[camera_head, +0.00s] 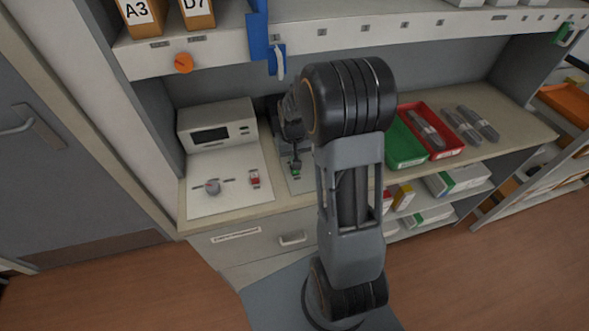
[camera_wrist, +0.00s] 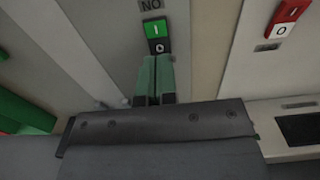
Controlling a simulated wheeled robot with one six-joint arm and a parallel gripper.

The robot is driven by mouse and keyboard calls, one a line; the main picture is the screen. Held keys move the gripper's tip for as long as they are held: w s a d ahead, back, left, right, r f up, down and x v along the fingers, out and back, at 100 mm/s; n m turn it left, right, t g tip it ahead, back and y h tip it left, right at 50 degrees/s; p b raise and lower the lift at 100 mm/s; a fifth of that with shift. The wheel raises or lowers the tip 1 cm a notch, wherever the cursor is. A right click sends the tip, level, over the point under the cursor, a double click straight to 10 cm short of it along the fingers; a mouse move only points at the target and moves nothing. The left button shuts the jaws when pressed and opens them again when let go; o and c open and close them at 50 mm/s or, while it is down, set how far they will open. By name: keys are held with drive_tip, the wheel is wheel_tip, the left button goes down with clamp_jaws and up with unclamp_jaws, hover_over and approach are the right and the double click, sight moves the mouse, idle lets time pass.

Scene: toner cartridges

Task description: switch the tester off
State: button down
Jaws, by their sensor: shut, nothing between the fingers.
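A white instrument (camera_head: 215,125) with a dark screen stands at the left of the bench. In front of it is a pale panel (camera_head: 228,200) with a grey knob (camera_head: 213,187) and a red-and-white switch (camera_head: 254,179). That switch also shows in the wrist view (camera_wrist: 285,20), at the upper right. A green-and-black switch (camera_wrist: 155,34), marked I and O, is on a separate grey strip. My gripper (camera_wrist: 157,60) is shut and empty, its tips by the black O half; I cannot tell whether they touch. The gripper shows small in the head view (camera_head: 296,163).
Green (camera_head: 405,160) and red (camera_head: 448,150) trays stand right of my arm, with grey cartridges (camera_head: 470,125) beyond. A shelf edge (camera_head: 330,35) overhangs the bench, with a blue hanging item (camera_head: 260,35) and an orange knob (camera_head: 183,63). A drawer (camera_head: 235,247) is below.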

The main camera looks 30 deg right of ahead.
drive_tip(key=shift+f+b, duration=1.05)
drive_tip(key=shift+f, duration=0.3)
idle(0.5)
drive_tip(key=shift+r, duration=0.2)
drive_tip(key=shift+r+p, duration=2.65)
drive_tip(key=shift+r, duration=0.75)
drive_tip(key=shift+s+f, duration=0.15)
drive_tip(key=shift+s, duration=0.1)
drive_tip(key=s+a+r+n+t, duration=0.1)
drive_tip(key=s+a+r+t, duration=0.1)
drive_tip(key=s+a+r, duration=0.2)
drive_tip(key=s+a+r+n+t, duration=0.1)
drive_tip(key=s+a+r, duration=0.4)
drive_tip(key=s+r, duration=0.5)
drive_tip(key=shift+s+r+t, duration=0.25)
drive_tip(key=shift+r+t, duration=0.55)
drive_tip(key=shift+t, duration=0.1)
